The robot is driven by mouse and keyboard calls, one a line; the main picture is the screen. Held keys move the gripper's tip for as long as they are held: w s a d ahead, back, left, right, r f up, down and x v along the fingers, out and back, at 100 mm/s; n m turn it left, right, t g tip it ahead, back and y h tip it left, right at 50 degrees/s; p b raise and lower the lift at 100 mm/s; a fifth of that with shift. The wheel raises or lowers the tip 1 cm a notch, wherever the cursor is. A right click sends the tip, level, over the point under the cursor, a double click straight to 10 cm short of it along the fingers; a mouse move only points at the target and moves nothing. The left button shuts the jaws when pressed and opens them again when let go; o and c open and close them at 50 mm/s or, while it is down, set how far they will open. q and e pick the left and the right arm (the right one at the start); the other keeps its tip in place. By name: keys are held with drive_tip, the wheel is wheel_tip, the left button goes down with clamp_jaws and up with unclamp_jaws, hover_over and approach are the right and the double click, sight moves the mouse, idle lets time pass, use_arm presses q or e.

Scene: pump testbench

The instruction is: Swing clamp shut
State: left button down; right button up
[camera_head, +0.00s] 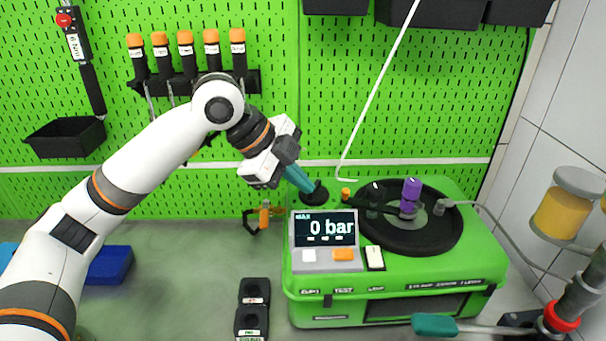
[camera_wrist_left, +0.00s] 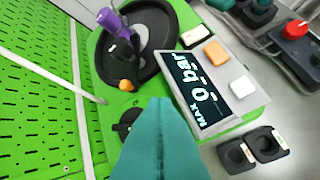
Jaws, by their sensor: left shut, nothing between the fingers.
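A black arm (camera_head: 378,208) runs from near an orange-topped post (camera_head: 345,194) to a purple grip (camera_head: 410,194) over the round black plate (camera_head: 433,242); this looks like the swing clamp. Its exact contact with the plate cannot be told. The purple grip also shows in the left wrist view (camera_wrist_left: 108,20), at upper left. My left gripper (camera_head: 311,188) has teal fingers pressed together and empty. Its tips are left of the clamp post, close to a black round knob (camera_head: 318,197); touching cannot be told. The shut fingers fill the lower middle of the left wrist view (camera_wrist_left: 160,104). My right gripper is not seen.
The green testbench (camera_head: 300,285) carries a display (camera_head: 326,229) reading 0 bar, just in front of my left fingers. A green pegboard (camera_head: 400,110) stands behind. A white tube (camera_head: 370,95) hangs behind the bench.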

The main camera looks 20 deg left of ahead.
sight(346, 202)
use_arm(q)
drive_tip(key=p+x, duration=0.1)
drive_tip(key=x, duration=0.6)
drive_tip(key=shift+f, duration=0.15)
drive_tip(key=w, duration=0.1)
drive_tip(key=w+p, duration=0.1)
drive_tip(key=shift+w+d+r, duration=0.25)
drive_tip(key=shift+w+d, duration=0.05)
drive_tip(key=shift+d, duration=0.05)
drive_tip(key=shift+w+d+f, duration=0.1)
drive_tip(key=shift+w+f, duration=0.05)
drive_tip(key=shift+w, duration=0.45)
drive_tip(key=shift+p, duration=0.3)
drive_tip(key=shift+w+m+p, duration=0.2)
drive_tip(key=shift+m+p, duration=0.1)
drive_tip(key=shift+w+m+g+p, duration=0.2)
drive_tip(key=shift+m+g+p, duration=0.1)
drive_tip(key=shift+p, duration=0.05)
